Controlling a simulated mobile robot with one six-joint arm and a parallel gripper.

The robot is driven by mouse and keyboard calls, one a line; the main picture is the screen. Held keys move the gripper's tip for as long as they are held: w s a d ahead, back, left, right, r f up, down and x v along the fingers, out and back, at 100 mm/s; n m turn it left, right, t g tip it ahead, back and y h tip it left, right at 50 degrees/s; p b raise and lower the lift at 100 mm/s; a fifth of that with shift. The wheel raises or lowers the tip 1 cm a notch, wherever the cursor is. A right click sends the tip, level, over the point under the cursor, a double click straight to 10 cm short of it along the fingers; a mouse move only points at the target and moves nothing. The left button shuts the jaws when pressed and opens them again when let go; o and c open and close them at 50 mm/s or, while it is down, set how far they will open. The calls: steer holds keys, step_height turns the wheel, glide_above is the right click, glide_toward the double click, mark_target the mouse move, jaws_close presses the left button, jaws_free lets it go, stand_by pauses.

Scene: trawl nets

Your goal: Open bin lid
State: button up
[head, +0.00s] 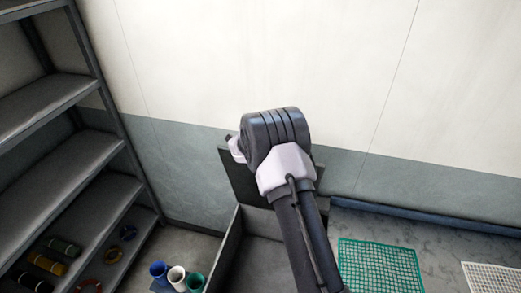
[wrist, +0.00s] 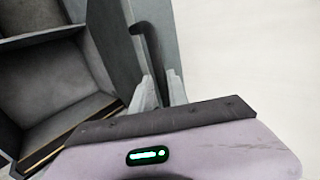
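The grey bin (head: 224,250) stands on the floor against the wall, and its open inside shows beside my arm. Its dark lid (head: 238,180) stands raised, roughly upright, at the back of the bin. In the wrist view the lid (wrist: 115,45) is a grey panel beside the bin's inside (wrist: 60,90). A dark bent handle (wrist: 147,45) stands out from the lid. My gripper (wrist: 161,90) has its two pale fingers close together on either side of this handle, shut on it. In the head view my wrist hides the fingers and handle.
A grey shelf rack (head: 70,180) with rolls and rings stands at the left. Blue, white and green cups (head: 177,277) stand left of the bin. A green net (head: 380,268) and a white net (head: 492,277) lie on the floor to the right. The wall is close behind.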

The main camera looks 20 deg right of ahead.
steer(key=shift+o, duration=0.8)
steer(key=shift+w, duration=0.1)
steer(key=b+v, duration=0.1)
steer(key=v, duration=1.6)
steer(key=shift+s+r+b, duration=0.15)
steer(key=shift+s+b, duration=0.05)
steer(key=shift+b, duration=0.15)
